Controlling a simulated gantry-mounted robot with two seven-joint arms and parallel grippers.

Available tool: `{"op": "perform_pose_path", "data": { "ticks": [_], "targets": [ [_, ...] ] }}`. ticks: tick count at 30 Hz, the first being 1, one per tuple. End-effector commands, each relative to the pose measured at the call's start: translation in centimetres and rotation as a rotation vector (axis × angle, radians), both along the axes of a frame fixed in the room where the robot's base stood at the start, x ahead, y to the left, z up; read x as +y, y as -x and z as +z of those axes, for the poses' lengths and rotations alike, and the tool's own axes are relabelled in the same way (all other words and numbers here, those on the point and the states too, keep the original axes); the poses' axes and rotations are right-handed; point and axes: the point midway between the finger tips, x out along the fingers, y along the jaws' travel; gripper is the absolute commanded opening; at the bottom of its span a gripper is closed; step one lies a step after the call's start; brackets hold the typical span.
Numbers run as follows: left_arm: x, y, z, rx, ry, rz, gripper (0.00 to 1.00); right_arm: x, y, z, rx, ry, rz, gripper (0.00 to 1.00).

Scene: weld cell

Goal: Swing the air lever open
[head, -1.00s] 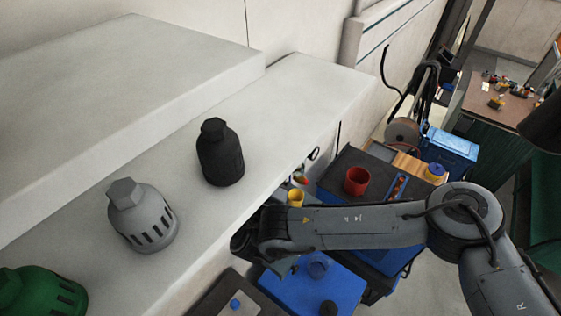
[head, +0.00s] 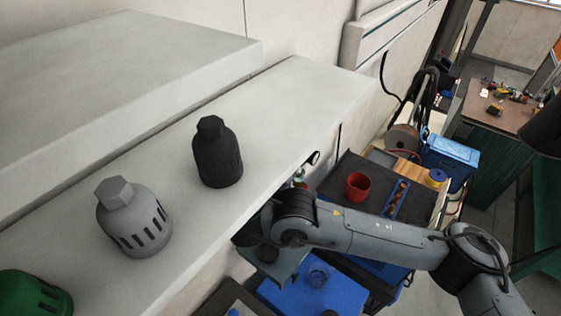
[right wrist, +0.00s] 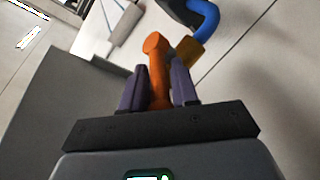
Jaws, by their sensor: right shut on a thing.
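The orange lever (right wrist: 156,50) stands between the two purple-grey fingers of my right gripper (right wrist: 159,88) in the right wrist view. The gripper is shut on it, and the lever's rounded head shows beyond the fingertips. A brass-coloured part (right wrist: 188,51) and a bent blue hose (right wrist: 207,18) lie just past the lever. In the head view my right arm reaches in from the right to below the shelf's front edge. Its fingers and the lever cannot be made out there. My left gripper is not in view.
A pale shelf (head: 290,110) carries a black cylinder cap (head: 218,155), a grey one (head: 135,220) and a green one (head: 32,295). A red cup (head: 358,188) stands on a dark cart top. A blue box (head: 452,153) is behind it.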

Motion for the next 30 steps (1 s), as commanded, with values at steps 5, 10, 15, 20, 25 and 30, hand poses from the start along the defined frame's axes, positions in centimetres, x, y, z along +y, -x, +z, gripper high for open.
{"op": "perform_pose_path", "data": {
  "ticks": [5, 10, 15, 20, 25, 30],
  "targets": [
    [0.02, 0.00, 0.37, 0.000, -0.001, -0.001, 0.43, -0.09, -0.03, 0.29, 0.036, -0.033, 0.001, 0.00],
    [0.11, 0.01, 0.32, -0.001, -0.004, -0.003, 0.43, -0.11, -0.05, 0.33, 0.036, -0.034, 0.000, 0.00],
    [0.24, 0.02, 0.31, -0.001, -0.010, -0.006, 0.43, -0.12, -0.06, 0.35, 0.035, -0.033, 0.000, 0.37],
    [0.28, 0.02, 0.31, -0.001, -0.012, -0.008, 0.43, -0.13, -0.07, 0.31, 0.035, -0.033, 0.000, 0.43],
    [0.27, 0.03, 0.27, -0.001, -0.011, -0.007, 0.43, -0.10, -0.04, 0.27, 0.035, -0.033, 0.000, 0.43],
    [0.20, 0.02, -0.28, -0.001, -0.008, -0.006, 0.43, 0.38, 0.90, 0.31, 0.036, -0.035, 0.001, 0.43]
  ]
}}
